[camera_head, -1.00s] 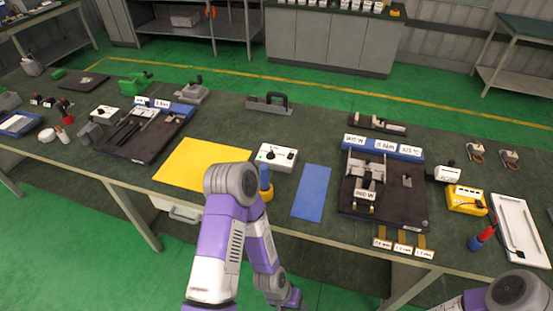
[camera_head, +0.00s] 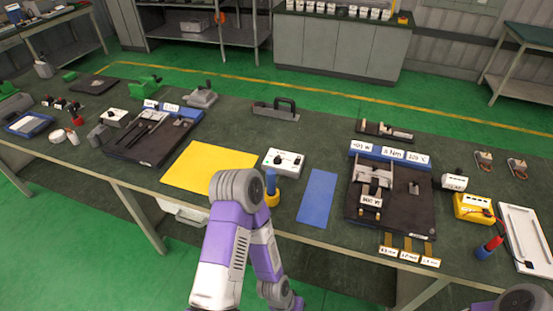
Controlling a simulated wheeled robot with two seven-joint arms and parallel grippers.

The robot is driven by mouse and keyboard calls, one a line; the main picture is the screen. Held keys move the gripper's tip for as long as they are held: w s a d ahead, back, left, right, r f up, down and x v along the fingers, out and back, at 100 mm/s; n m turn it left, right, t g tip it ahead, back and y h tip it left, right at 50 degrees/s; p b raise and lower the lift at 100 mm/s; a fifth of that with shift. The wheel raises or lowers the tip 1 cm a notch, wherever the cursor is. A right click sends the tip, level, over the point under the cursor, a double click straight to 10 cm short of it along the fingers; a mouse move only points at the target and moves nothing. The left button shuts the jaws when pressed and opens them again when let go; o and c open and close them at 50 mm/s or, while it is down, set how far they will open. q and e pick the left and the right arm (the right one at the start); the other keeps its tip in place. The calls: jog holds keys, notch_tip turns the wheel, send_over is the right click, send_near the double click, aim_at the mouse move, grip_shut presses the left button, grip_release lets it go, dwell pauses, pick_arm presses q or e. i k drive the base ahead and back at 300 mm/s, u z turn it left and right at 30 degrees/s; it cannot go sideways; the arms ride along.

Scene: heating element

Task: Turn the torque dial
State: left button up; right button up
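A blue display bar (camera_head: 391,154) at the back of the right-hand black fixture (camera_head: 418,214) shows readings in W, Nm and °C. My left arm rises from the bottom centre, its upper joint in front of the bench edge below the box. My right arm shows only as a joint at the bottom right corner. Neither gripper's fingers can be seen.
A yellow mat (camera_head: 209,167) and a blue mat (camera_head: 317,198) lie flat either side of the box. A blue-handled tool in a yellow holder (camera_head: 272,199) stands close to my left arm. Bare bench surrounds the box's back.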

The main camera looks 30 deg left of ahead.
aim_at(278, 161)
jog(key=k, duration=1.25)
jog(key=u, duration=0.5)
jog(key=i, duration=0.95)
jog(key=u, duration=0.7)
